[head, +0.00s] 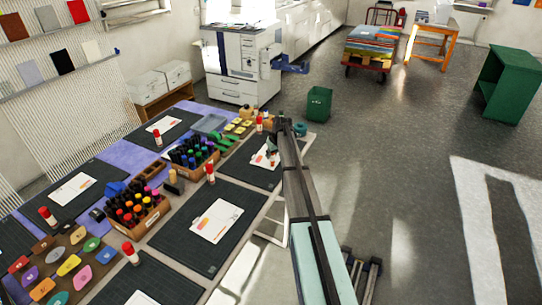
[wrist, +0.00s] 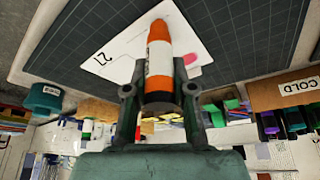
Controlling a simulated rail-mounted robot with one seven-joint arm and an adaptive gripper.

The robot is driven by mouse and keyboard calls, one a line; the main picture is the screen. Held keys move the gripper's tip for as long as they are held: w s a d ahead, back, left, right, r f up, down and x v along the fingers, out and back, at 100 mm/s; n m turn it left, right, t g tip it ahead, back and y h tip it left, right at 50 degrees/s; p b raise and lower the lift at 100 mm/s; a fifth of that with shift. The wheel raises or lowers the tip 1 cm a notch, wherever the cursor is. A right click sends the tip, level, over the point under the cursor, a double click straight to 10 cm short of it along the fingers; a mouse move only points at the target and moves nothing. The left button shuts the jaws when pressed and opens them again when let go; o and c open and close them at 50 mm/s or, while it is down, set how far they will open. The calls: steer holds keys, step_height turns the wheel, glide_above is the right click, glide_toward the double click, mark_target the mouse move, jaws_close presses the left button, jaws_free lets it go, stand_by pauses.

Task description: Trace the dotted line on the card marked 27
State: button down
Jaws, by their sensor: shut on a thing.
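My gripper (wrist: 160,78) is shut on an orange-and-white marker (wrist: 158,50) with a dark end. The marker's orange end points at the card marked 27 (wrist: 118,50) in the wrist view. The marker hides part of the card, and I cannot tell whether it touches it. A pale line and a pink patch show on the card; the dots are too small to make out. The card lies on a dark gridded cutting mat (wrist: 235,35). In the head view this card (head: 259,158) is at the table's far right, beside my arm.
A box of dark and coloured markers (head: 192,153) and a box of bright-capped markers (head: 134,208) stand mid-table. Other mats hold cards, including one nearer card (head: 215,221). Red-capped sticks stand around. A teal tape roll (head: 300,129) sits near the far corner.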

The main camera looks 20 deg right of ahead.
steer(key=shift+w+d, duration=0.1)
steer(key=shift+w+d+f, duration=0.1)
steer(key=shift+w+d, duration=0.25)
steer(key=shift+d, duration=0.1)
steer(key=shift+d, duration=0.1)
steer(key=shift+w+d, duration=0.45)
steer(key=shift+w, duration=0.05)
steer(key=shift+w+d+b, duration=0.1)
steer(key=shift+d+b, duration=0.05)
steer(key=shift+b, duration=0.15)
steer(key=shift+w+d, duration=0.4)
steer(key=shift+w+d, duration=0.1)
steer(key=shift+w+d, duration=0.35)
steer(key=shift+d, duration=0.1)
stand_by(0.3)
